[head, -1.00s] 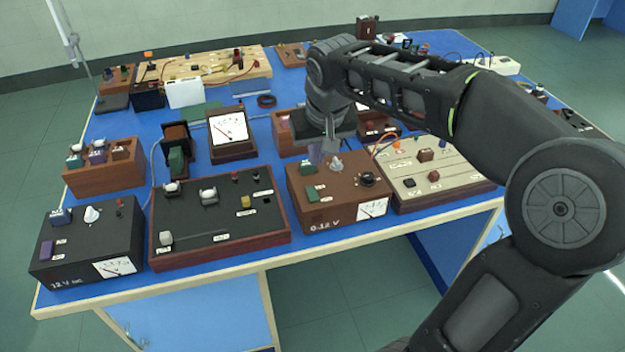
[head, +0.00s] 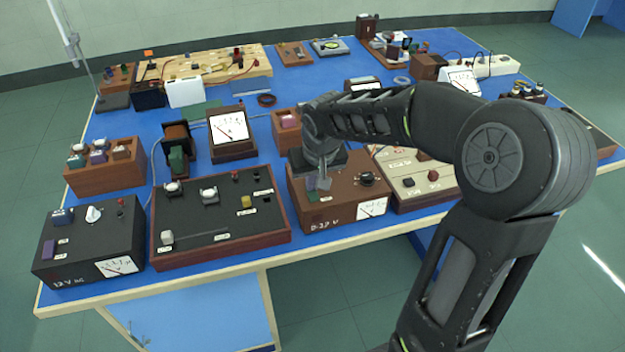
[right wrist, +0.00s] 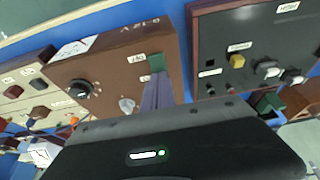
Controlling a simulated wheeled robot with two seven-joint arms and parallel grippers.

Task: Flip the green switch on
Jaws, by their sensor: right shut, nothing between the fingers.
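The green switch (right wrist: 156,62) is a small green rocker on the top panel of a brown power supply box (right wrist: 115,60), beside white labels. In the head view the brown box (head: 340,207) stands at the front of the bench, and my gripper largely hides the switch. My right gripper (head: 318,183) points down at the box's left part. Its fingers (right wrist: 157,88) are shut and empty, with their tips at the edge of the green switch; I cannot tell whether they touch it. My left gripper is not in view.
A black panel box (head: 225,225) with switches stands close on the left, and a beige panel (head: 415,185) on the right. On the brown box, a black knob (head: 367,179) and a meter (head: 372,208) sit near my gripper. A black 12 V box (head: 85,240) is at far left.

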